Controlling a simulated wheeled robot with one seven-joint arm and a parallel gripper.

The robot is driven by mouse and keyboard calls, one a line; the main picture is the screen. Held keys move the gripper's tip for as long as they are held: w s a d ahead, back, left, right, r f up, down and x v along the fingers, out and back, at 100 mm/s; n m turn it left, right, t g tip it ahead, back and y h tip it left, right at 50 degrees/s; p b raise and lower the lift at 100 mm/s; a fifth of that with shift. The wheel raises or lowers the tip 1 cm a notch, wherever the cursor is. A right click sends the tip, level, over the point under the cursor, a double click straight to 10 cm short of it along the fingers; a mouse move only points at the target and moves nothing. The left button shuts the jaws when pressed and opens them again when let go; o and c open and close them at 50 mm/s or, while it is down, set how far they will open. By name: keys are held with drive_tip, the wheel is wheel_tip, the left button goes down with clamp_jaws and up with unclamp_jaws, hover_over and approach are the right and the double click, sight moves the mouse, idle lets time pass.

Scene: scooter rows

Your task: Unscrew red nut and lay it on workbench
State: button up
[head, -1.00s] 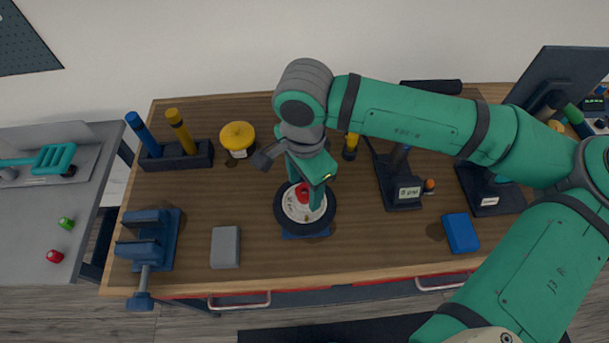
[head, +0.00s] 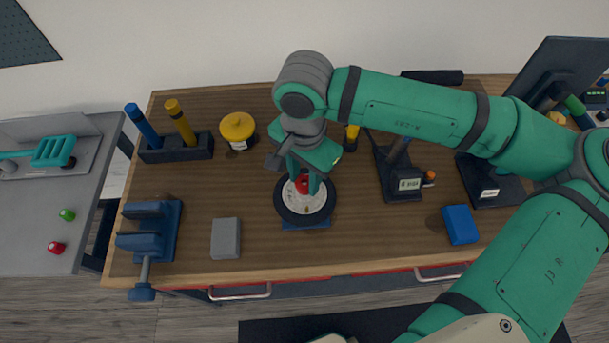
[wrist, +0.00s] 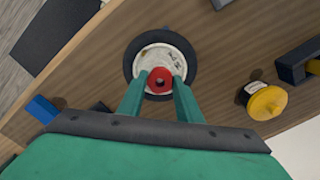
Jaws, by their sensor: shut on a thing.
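The red nut (wrist: 159,81) sits at the middle of a small black-tyred wheel with a pale hub (wrist: 152,50). In the head view the wheel (head: 305,203) rests on a blue base (head: 306,225) on the workbench (head: 370,235). My gripper (wrist: 160,84) points down over the hub, its two green fingers on either side of the nut and shut on it. In the head view my gripper (head: 302,186) partly hides the nut (head: 302,183). I cannot tell whether the nut still touches the wheel.
A grey block (head: 225,238) and a blue vise (head: 148,238) stand left of the wheel. A yellow-lidded jar (head: 238,131) stands behind left, a blue block (head: 460,225) right. Bare wood lies between the wheel and the grey block. A side table (head: 30,220) holds a red and a green nut.

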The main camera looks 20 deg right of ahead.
sight(304, 184)
drive_tip(key=n, duration=0.4)
drive_tip(key=shift+n, duration=0.3)
drive_tip(key=n, duration=0.8)
drive_tip(key=shift+n, duration=0.4)
drive_tip(key=n, duration=0.5)
drive_tip(key=o, duration=1.1)
drive_tip(key=shift+a, duration=0.1)
wheel_tip(304, 184, up, 11)
drive_tip(key=shift+f, duration=0.1)
